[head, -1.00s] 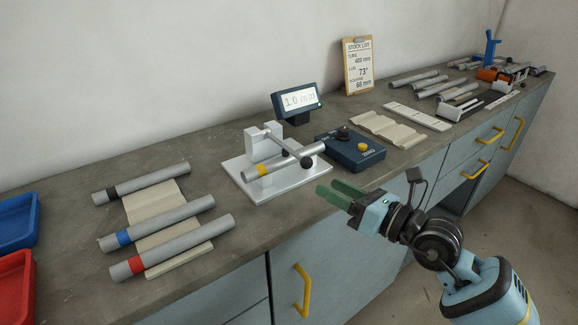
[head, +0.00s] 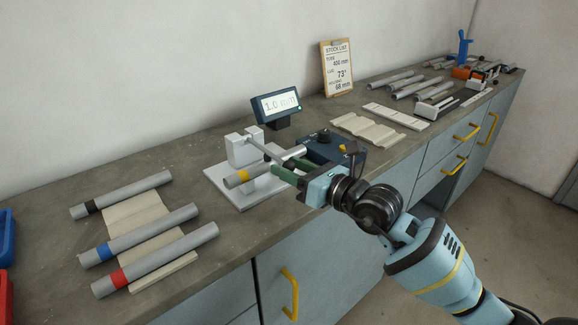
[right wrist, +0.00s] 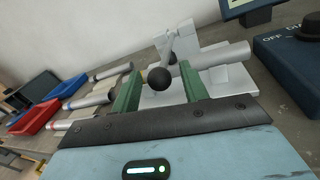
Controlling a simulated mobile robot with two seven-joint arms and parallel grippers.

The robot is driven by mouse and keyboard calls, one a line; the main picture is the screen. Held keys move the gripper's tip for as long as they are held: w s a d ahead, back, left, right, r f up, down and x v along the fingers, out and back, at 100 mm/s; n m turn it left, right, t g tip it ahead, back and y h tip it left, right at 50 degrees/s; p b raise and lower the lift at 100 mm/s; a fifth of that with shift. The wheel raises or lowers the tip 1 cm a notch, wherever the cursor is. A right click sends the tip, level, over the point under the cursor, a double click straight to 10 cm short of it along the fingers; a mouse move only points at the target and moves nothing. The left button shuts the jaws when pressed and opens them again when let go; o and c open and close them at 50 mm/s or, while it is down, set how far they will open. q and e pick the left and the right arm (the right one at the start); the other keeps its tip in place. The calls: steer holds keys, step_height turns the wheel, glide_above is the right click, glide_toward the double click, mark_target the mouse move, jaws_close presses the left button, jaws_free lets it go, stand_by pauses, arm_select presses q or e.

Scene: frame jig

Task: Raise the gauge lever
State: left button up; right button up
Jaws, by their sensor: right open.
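The gauge (head: 240,152) is a pale metal stand on a white base plate, with a grey lever (head: 265,149) slanting down toward my right gripper. A tube with a yellow band (head: 237,179) lies across the stand. The lever's black ball knob (right wrist: 159,77) shows in the right wrist view between the green fingers of my right gripper (right wrist: 158,72). The fingers are open, one on each side of the knob, with gaps visible. In the head view, the right gripper (head: 284,169) is at the lever's front end and partly hides it. My left gripper is not in view.
A display (head: 277,104) reading 1.0 mm stands behind the gauge. A dark blue control box (head: 325,147) sits close to the right of it. Three banded tubes (head: 150,232) lie at the left. A stock list clipboard (head: 337,68) leans on the wall.

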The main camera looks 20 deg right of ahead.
steer(key=shift+w+a, duration=0.2)
steer(key=shift+w, duration=0.15)
steer(key=shift+c, duration=0.4)
jaws_close()
steer(key=shift+r, duration=0.1)
